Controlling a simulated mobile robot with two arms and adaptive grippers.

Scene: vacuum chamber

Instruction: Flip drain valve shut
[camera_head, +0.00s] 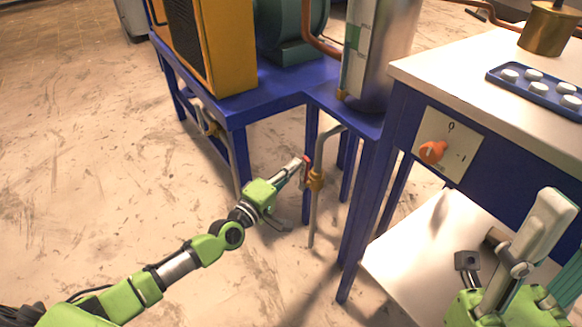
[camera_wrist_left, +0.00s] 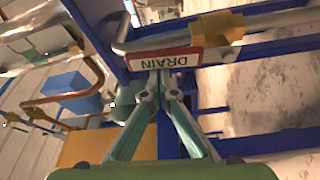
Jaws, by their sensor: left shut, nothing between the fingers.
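The drain valve has a brass body (camera_head: 314,182) on a grey pipe under the blue frame, left of the white-topped table. A small red part (camera_head: 307,161) stands at its upper left. In the left wrist view the brass body (camera_wrist_left: 218,27) sits on the pipe, with a red-edged plate reading DRAIN (camera_wrist_left: 165,59), upside down, beside it. My left gripper (camera_head: 300,164) is shut and empty, its tips close to the red part and plate; whether they touch I cannot tell. The tips also show in the left wrist view (camera_wrist_left: 157,88). My right arm shows at lower right; its finger state is unclear.
The blue frame (camera_head: 240,115) carries a yellow box (camera_head: 225,45) and a metal cylinder (camera_head: 385,50). An orange knob (camera_head: 432,152) is on the table's front panel. A blue tray (camera_head: 540,92) lies on top. Floor left of the valve is free.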

